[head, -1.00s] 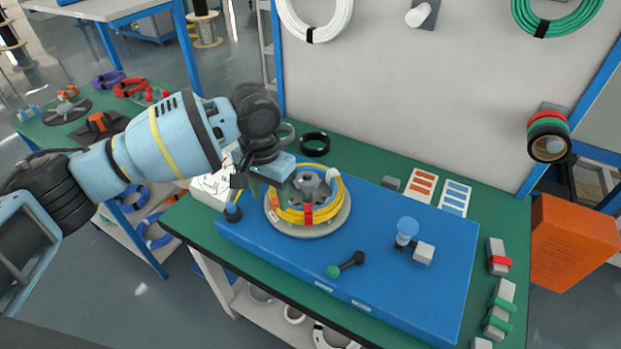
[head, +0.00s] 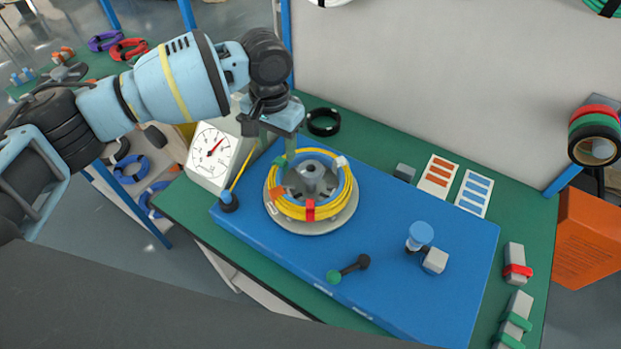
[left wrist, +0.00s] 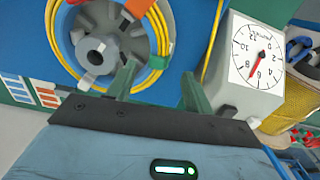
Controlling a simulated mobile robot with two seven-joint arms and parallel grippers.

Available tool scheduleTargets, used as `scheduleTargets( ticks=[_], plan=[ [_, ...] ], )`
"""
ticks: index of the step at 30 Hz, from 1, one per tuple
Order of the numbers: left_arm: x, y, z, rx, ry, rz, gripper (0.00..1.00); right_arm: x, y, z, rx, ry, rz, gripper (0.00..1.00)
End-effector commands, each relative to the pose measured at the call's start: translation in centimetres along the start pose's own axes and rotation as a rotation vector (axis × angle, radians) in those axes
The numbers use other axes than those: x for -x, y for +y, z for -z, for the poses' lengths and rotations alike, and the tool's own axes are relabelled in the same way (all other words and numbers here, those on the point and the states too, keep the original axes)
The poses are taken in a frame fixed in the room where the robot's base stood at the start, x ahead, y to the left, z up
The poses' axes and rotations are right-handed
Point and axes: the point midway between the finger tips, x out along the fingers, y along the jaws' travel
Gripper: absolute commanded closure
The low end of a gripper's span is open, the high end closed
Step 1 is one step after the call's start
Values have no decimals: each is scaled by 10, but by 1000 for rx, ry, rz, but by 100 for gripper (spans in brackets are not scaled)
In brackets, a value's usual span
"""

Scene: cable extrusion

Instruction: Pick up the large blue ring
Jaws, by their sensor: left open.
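Two blue rings lie low at the left in the head view, below the green tabletop: an upper one (head: 131,169) and a lower one (head: 151,199), partly hidden by the table. I cannot tell which is the large one. Part of a blue ring (left wrist: 298,46) also shows at the right edge of the left wrist view. My left gripper (head: 291,147) is open, above the back edge of the yellow cable coil (head: 338,205), well away from the blue rings. Its two fingers (left wrist: 158,87) show apart with nothing held. My right gripper is out of view.
The yellow coil sits around a grey hub (head: 312,176) on a blue base (head: 400,270). A white dial gauge (head: 210,153) stands just left of my left gripper. A black ring (head: 323,122) lies behind. The base's front right is partly clear, with a green-knobbed lever (head: 348,269).

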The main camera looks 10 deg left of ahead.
Motion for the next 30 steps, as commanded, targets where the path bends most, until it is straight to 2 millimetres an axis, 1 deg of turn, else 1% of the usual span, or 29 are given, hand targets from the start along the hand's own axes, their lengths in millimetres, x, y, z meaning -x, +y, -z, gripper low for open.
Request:
scheduleTargets(
  ticks=[2,4,9,12,16,22,23,30],
  plan=[
    [-2,0,0,0,0,1,48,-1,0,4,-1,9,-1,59],
    [-9,0,1,0,-1,1,48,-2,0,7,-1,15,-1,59],
    [-34,1,2,1,-2,1,48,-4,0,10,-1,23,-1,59],
    [-45,1,2,1,-2,1,48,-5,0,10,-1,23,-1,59],
    [-51,1,2,1,0,0,48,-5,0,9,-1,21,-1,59],
    [-51,1,2,1,1,1,48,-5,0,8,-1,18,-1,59],
    [-51,1,2,1,1,1,51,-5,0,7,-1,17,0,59],
    [-51,1,2,1,1,0,82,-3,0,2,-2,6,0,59]
  ],
)
